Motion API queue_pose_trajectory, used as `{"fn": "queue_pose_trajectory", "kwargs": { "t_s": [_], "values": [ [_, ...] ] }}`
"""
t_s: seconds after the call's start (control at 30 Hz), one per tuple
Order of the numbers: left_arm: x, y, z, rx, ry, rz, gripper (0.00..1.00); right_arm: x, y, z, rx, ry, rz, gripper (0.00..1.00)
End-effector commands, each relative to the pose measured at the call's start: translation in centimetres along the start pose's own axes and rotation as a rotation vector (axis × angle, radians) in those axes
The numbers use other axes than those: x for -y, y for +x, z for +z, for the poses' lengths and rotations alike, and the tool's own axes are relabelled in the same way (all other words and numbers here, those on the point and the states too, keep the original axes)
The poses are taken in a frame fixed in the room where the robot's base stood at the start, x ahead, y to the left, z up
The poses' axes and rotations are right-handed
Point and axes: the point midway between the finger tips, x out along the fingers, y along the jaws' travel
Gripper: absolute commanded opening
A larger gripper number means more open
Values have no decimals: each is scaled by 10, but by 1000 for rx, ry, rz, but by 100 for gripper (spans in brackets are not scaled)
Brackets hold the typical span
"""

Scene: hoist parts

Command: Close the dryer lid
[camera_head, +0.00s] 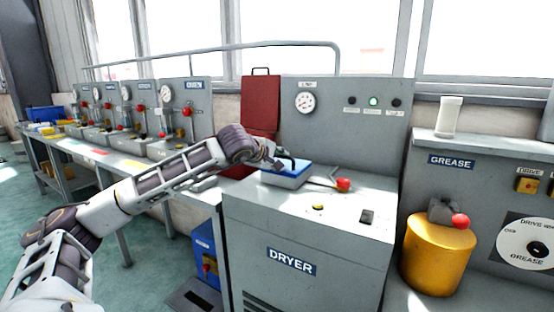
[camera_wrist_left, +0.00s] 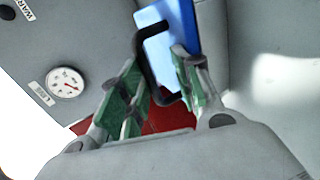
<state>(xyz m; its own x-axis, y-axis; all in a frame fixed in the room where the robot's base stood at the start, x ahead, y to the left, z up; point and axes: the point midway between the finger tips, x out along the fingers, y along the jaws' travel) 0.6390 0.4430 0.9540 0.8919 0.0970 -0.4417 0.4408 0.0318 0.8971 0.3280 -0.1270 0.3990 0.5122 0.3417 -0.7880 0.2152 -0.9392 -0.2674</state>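The dryer (camera_head: 300,235) is a grey cabinet with a "DRYER" label. A blue lid (camera_head: 295,176) with a black handle sits at the left of its top. It looks low and near flat; I cannot tell whether it is fully down. My left gripper (camera_head: 280,163) is at this handle. In the left wrist view, the blue lid (camera_wrist_left: 182,22) and black handle (camera_wrist_left: 146,62) show between and beyond my spread green-padded fingers (camera_wrist_left: 158,92). The fingers are open, with the handle between them; firm contact is not clear. My right gripper is not in view.
A lever with a red knob (camera_head: 343,184) stands just right of the lid. A red panel (camera_head: 260,105) rises behind it. The back panel carries a gauge (camera_head: 305,102). A yellow grease pot (camera_head: 437,255) is at the right. The dryer's front top is mostly clear.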

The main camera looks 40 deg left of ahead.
Motion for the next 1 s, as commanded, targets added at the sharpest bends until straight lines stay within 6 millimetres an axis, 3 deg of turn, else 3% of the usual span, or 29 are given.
{"fn": "queue_pose_trajectory", "kwargs": {
  "t_s": [0.47,1.0],
  "values": [
    [-1,-6,-1,0,-2,2,32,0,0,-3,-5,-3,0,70],
    [-2,-40,-2,-3,0,5,32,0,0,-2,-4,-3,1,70]
  ]
}}
